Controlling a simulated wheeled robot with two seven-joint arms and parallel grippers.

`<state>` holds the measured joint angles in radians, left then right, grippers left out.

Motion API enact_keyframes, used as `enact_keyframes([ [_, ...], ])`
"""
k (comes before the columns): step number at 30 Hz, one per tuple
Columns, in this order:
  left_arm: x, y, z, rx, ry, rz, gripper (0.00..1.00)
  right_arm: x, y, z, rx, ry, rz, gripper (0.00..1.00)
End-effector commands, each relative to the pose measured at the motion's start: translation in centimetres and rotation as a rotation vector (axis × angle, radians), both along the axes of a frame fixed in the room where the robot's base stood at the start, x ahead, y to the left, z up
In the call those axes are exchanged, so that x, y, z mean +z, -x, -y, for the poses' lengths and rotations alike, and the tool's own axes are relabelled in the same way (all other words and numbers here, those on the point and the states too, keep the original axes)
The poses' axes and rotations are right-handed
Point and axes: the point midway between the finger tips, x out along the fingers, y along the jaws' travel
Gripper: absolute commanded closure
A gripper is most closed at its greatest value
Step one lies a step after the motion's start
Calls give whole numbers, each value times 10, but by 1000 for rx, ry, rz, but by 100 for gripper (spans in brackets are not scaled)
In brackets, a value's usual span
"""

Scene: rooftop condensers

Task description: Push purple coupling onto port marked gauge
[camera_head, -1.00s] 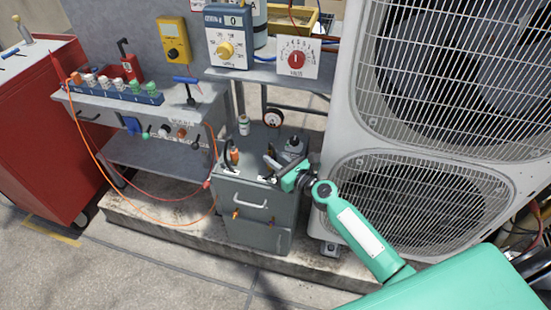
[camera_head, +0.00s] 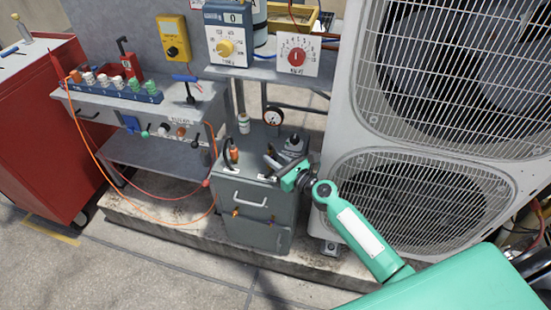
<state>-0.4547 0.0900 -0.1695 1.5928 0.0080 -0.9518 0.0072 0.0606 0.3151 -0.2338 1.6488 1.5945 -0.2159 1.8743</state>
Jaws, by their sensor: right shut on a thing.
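My right gripper (camera_head: 272,161) is low over the right part of the grey cabinet's top (camera_head: 253,150). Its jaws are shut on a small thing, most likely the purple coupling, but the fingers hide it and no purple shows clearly. A port marked gauge cannot be picked out. Small white labels lie on the cabinet top near the gripper, too small to read. A round dial gauge (camera_head: 274,116) stands at the back of the cabinet top. My left gripper is not in view.
An orange fitting with a black hose (camera_head: 233,154) stands left of the gripper. A dark fitting (camera_head: 294,143) is close behind it on the right. A white-capped bottle (camera_head: 244,123) stands further back. The large condenser (camera_head: 340,130) bounds the right side.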

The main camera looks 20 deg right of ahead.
Motion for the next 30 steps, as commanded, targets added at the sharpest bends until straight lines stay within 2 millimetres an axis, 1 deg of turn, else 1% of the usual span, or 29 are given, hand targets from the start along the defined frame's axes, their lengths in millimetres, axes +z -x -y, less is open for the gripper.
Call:
enact_keyframes([
  [30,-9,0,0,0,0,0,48,-11,0,0,0,-1,0,100],
])
